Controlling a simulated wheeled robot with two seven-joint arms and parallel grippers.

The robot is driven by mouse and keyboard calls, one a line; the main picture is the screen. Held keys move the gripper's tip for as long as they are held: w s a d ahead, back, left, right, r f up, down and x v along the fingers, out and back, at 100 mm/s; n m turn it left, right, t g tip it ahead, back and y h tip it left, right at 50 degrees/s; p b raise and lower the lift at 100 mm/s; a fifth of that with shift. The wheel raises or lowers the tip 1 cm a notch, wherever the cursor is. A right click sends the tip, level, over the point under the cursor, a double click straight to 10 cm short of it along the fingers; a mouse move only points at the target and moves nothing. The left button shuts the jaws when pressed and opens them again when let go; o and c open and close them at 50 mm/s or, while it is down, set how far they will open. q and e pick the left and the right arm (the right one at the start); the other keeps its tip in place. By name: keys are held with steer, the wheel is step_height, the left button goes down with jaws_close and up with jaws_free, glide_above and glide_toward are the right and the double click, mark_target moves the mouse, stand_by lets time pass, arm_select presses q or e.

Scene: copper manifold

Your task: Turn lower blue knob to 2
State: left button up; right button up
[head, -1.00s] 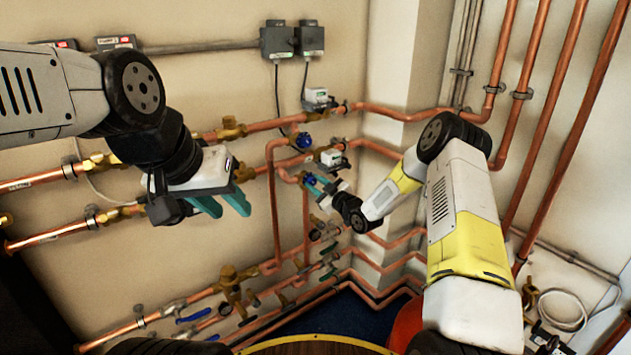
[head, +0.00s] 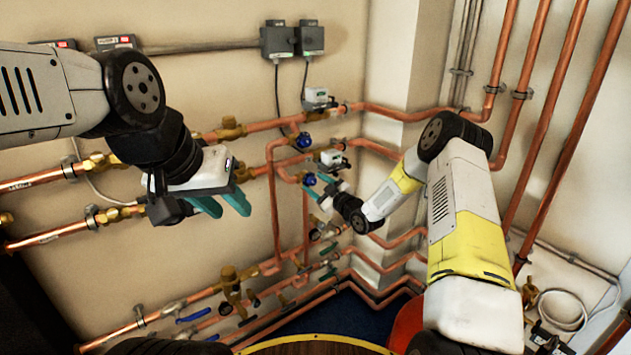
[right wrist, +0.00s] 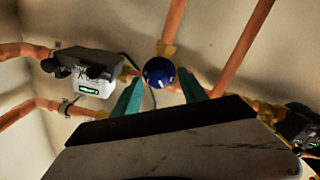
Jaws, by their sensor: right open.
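The lower blue knob (head: 309,179) sits on a brass valve of the copper pipes, just below the upper blue knob (head: 304,140). In the right wrist view a round blue knob (right wrist: 159,72) with a small white mark appears between my fingertips; I cannot read its number. My right gripper (head: 320,185) is open beside the lower knob in the head view. In the right wrist view its teal fingers (right wrist: 162,92) stand apart, one on each side of the knob, with no clear contact. My left gripper (head: 224,204) is open and empty, away from the knobs at the left.
A white-and-grey actuator box (head: 333,160) stands close to the lower knob; it also shows in the right wrist view (right wrist: 92,88). A vertical copper pipe (head: 273,205) runs between the two grippers. Lower pipes with several valves (head: 230,285) lie below.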

steer(key=v, duration=0.7)
steer(key=shift+s, duration=0.15)
steer(key=shift+d, duration=0.15)
steer(key=s+d+r+m+g+h, duration=0.25)
steer(key=s+d+r+h, duration=0.2)
steer(key=r, duration=0.45)
steer(key=s+d+r+m+g+h, duration=0.1)
steer(key=s+d+r+m+h, duration=0.3)
steer(key=r, duration=0.5)
steer(key=s+r+m+g, duration=0.2)
steer(key=s+m, duration=0.1)
steer(key=s, duration=1.3)
steer(key=s+d+r+m+g, duration=0.1)
steer(key=s+r+m+g, duration=0.2)
steer(key=s, duration=1.3)
steer(key=shift+s, duration=0.15)
steer(key=shift+d, duration=0.1)
